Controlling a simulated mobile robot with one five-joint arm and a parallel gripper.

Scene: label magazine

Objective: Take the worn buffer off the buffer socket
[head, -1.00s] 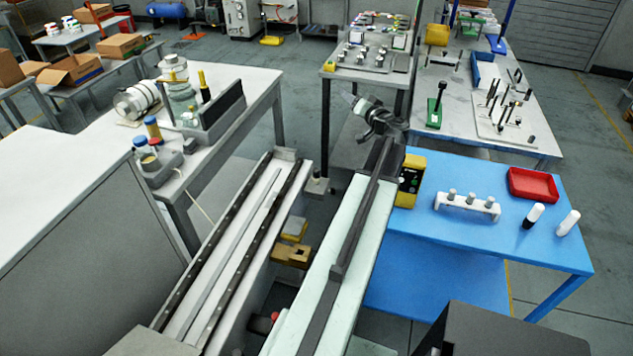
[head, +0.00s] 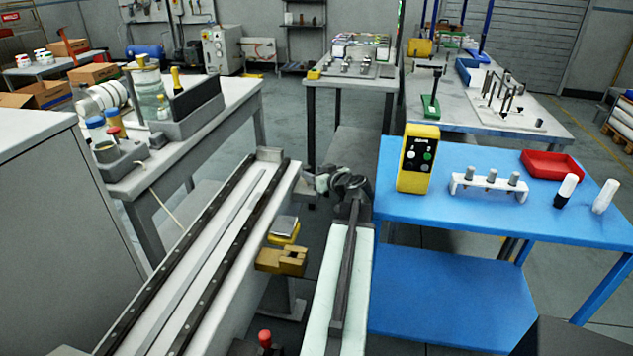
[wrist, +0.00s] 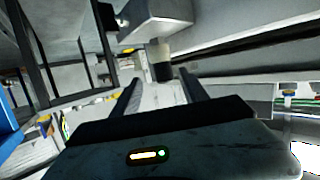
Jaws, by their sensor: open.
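In the wrist view, a short cylinder with a pale collar and a dark body (wrist: 161,67) sits against a pale grey block (wrist: 155,20); it looks like the worn buffer on its socket. My gripper (wrist: 160,80) is open, with one finger on each side of the cylinder's line. The cylinder appears just beyond the fingertips; I cannot tell whether they touch it. In the head view my gripper (head: 324,180) is beside the far end of the long rail machine (head: 222,250). The buffer is not clearly visible there.
A blue table (head: 450,205) at right carries a yellow control box (head: 418,158), a white rack (head: 489,186) with three grey pegs, a red tray (head: 553,165), a black-and-white cylinder (head: 566,190) and a white one (head: 606,196). A brass-coloured block (head: 281,261) juts from the machine's side.

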